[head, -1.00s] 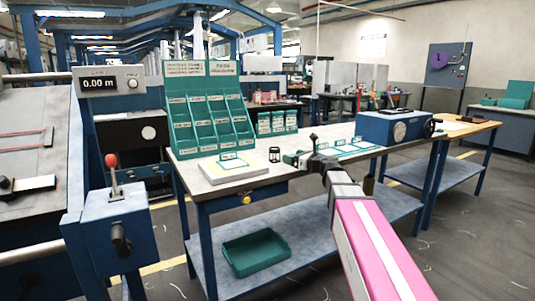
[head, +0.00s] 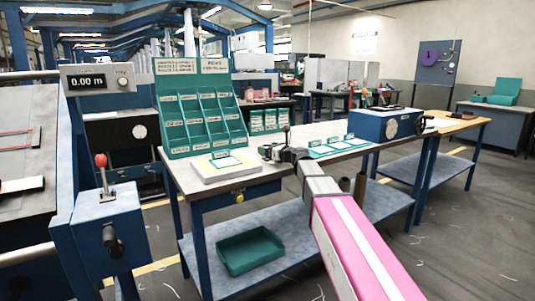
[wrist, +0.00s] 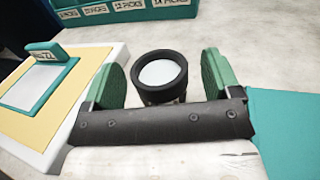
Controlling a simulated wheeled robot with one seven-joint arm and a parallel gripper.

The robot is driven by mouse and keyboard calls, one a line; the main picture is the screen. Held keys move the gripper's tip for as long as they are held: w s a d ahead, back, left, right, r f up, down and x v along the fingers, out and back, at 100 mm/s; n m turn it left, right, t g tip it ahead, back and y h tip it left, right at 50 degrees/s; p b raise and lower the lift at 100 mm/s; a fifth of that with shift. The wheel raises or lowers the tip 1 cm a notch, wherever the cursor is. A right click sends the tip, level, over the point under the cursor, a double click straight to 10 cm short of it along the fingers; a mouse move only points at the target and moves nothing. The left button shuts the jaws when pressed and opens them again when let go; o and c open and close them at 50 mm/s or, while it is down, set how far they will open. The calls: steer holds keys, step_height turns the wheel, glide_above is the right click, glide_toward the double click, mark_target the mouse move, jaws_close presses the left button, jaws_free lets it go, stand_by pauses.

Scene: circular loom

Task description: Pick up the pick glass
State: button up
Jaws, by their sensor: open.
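The pick glass (wrist: 160,72) is a short black ring with a pale round lens. In the wrist view it stands on the light worktop between my gripper's two green fingers. My gripper (wrist: 161,78) is open, with one finger on each side of it. Gaps show between the fingers and the ring, and the lower part of the glass is partly hidden by the gripper's dark body. In the head view my gripper (head: 272,151) is over the worktop, and the pick glass cannot be made out there behind it.
A yellow-and-white pad with a teal-framed card (wrist: 45,85) lies left of the glass. A teal mat (wrist: 285,125) lies to the right. The teal bin rack (head: 200,115) stands behind on the bench. A blue box with a dial (head: 385,125) stands further right.

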steer(key=shift+w+a, duration=0.3)
steer(key=shift+a, duration=0.05)
steer(key=c, duration=1)
steer(key=shift+r, duration=0.15)
